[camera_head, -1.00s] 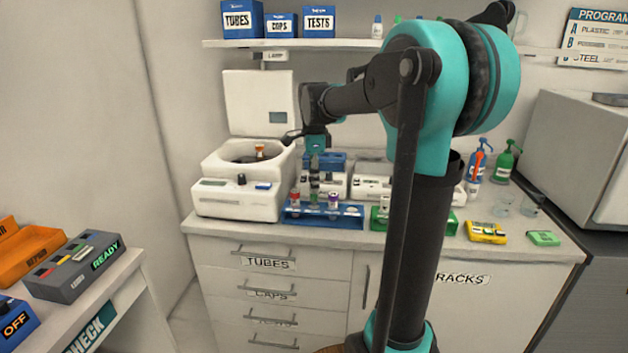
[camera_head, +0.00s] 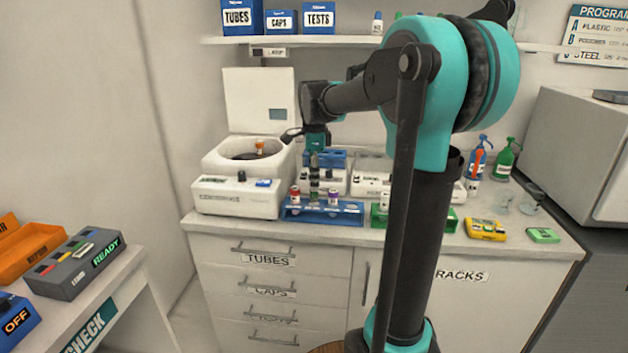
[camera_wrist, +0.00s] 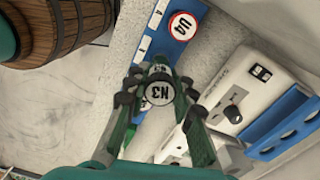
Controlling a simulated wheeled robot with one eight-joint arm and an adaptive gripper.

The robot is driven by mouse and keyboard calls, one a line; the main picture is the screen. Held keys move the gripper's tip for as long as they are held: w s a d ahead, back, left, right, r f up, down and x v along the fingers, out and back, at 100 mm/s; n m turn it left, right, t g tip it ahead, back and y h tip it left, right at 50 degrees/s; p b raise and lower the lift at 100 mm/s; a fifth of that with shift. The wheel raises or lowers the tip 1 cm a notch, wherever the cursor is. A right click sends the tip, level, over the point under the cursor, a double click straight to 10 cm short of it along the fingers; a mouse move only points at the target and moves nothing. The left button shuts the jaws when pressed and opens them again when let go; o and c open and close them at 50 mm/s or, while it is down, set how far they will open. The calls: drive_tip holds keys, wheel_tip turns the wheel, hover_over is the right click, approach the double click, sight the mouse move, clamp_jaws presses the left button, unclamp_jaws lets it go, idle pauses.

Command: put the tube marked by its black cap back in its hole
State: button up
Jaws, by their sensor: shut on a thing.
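My gripper (camera_wrist: 158,97) is shut on a tube whose cap (camera_wrist: 160,93) has a dark rim and a pale top marked N3. In the head view my gripper (camera_head: 314,160) points down over the front blue rack (camera_head: 350,215), and the held tube is small and dark between a red-capped tube (camera_head: 295,194) and a purple-capped tube (camera_head: 333,197). The wrist view shows a red-rimmed cap marked U4 (camera_wrist: 183,25) close beside the fingers. The held tube's lower end and the hole under it are hidden, so I cannot tell whether it is in the rack.
An open centrifuge (camera_head: 235,195) with an orange-capped tube (camera_head: 260,147) stands left of the rack. White devices (camera_head: 322,181) and another blue rack (camera_head: 325,157) are behind it. A green rack (camera_head: 379,218) is to the right. The counter's front edge is close to the blue rack.

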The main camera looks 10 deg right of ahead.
sight(314, 193)
drive_tip(key=shift+f, duration=0.25)
drive_tip(key=shift+f, duration=1.95)
drive_tip(key=shift+f, duration=0.15)
drive_tip(key=o, duration=1)
wheel_tip(314, 193, up, 12)
